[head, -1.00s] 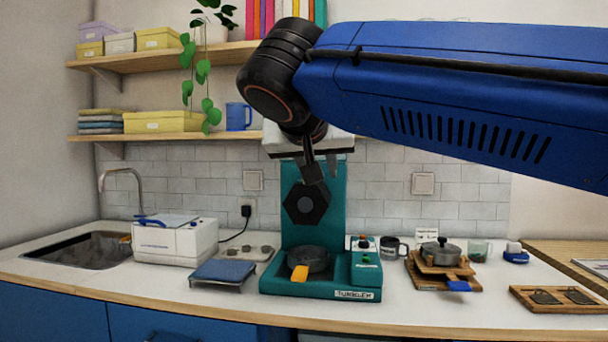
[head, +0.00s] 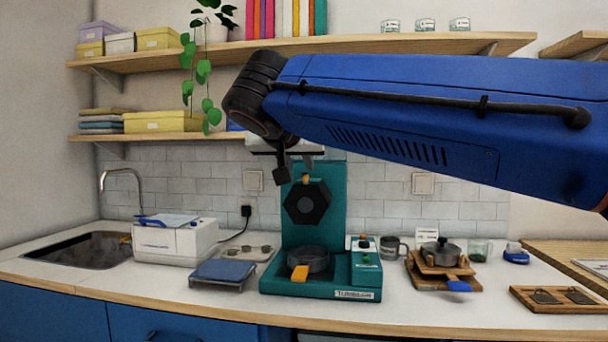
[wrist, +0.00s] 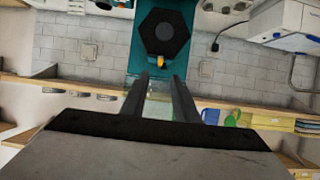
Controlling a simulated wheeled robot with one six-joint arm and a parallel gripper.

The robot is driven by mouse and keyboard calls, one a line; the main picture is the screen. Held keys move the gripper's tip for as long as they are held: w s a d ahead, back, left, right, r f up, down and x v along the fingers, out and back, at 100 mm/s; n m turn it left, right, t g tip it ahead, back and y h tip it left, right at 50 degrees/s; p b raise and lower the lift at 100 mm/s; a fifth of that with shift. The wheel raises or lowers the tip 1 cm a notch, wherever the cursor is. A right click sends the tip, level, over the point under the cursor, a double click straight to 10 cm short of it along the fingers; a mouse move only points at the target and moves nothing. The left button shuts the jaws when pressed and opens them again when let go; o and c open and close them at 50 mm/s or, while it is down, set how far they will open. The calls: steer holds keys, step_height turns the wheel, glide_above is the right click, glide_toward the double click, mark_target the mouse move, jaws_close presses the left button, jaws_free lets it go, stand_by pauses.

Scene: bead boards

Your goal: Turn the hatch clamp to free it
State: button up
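The teal tumbler machine (head: 335,232) stands upright on the counter. A black hexagonal hatch (head: 306,204) is on its upright panel, and it also shows in the wrist view (wrist: 164,32). A small orange piece, seemingly the hatch clamp (head: 306,179), sits at the hatch's top edge; it also shows in the wrist view (wrist: 160,62). My gripper (head: 296,172) is open and empty above and in front of the hatch. In the wrist view its two fingertips (wrist: 159,76) point toward the orange piece, which appears between and beyond them. I cannot tell whether they touch it.
A dark round bowl (head: 308,259) with an orange tab (head: 300,273) sits in the machine's base. A control box (head: 364,266) is at its right. A blue scale (head: 223,271) and white box (head: 175,243) stand left. A mug (head: 391,248) and pot (head: 440,253) stand right. Shelves hang above.

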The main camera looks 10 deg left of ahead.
mark_target(305, 176)
steer(key=x, duration=0.8)
steer(key=shift+w+f, duration=0.15)
steer(key=shift+w, duration=0.05)
jaws_close()
